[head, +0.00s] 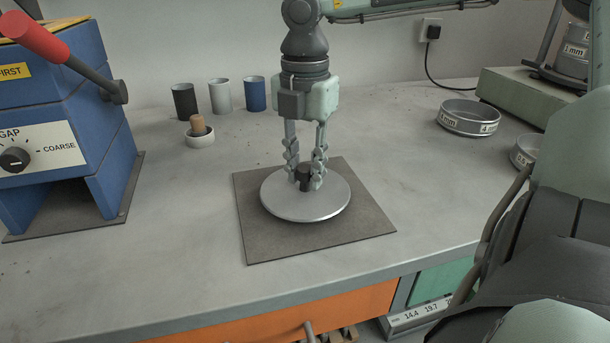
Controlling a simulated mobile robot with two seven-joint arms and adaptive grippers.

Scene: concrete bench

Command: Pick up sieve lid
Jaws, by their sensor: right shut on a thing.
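The sieve lid (280,206) is a round, pale metal disc with a dark knob (304,172) in its middle. It lies level over a dark square mat (262,245) on the bench. I cannot tell for sure whether it touches the mat or is slightly raised. My right gripper (306,178) points straight down over the lid and is shut on its knob, with one finger on each side. The fingers hide part of the knob. My left gripper is not in view.
A blue crusher (60,120) with a red-handled lever stands at left. Three cups (220,96) and a small mortar (200,138) stand at the back. Sieves (468,118) are at right, near a green-based sieve stack (510,92). The bench's front is clear.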

